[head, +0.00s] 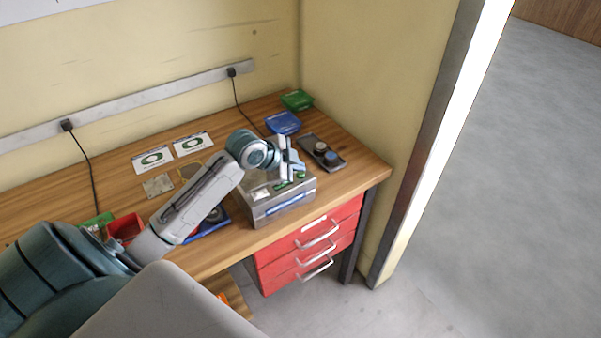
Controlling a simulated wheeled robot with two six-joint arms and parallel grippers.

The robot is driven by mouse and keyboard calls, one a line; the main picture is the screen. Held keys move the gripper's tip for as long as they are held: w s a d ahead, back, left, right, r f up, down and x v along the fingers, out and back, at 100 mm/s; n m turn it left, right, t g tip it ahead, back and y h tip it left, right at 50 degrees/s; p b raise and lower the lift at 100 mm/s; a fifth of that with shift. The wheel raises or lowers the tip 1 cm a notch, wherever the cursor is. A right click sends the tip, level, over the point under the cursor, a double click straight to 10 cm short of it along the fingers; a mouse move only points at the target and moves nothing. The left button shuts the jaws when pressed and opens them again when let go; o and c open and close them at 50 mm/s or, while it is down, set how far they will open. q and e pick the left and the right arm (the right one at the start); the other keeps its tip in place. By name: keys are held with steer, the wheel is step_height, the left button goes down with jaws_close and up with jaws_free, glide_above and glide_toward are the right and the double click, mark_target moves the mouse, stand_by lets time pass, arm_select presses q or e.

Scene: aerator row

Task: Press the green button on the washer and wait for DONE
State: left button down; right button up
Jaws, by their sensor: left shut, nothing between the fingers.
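The washer (265,213) is a grey metal box with a blue strip on its front, near the right end of the wooden bench. Its top carries green parts (281,186) and a pale label. I cannot tell which green part is the button, and no readable DONE shows. My left gripper (291,177) is shut and empty, pointing down over the washer's top, close to the green parts. I cannot tell whether it touches them. It hides part of the washer's top. My right gripper is not in view.
A dark tray (336,167) with round parts lies right of the washer. Blue (283,122) and green (297,99) bins stand behind. A red bin (126,228) and two printed cards (153,158) are left. Red drawers (310,246) hang below the bench.

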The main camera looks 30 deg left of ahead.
mark_target(297, 176)
arm_select(q)
steer(key=shift+f, duration=0.5)
stand_by(0.6)
steer(key=shift+r+p, duration=0.7)
steer(key=shift+r, duration=0.25)
steer(key=shift+r, duration=0.1)
step_height(297, 176, up, 5)
steer(key=p, duration=0.4)
steer(key=shift+p, duration=0.3)
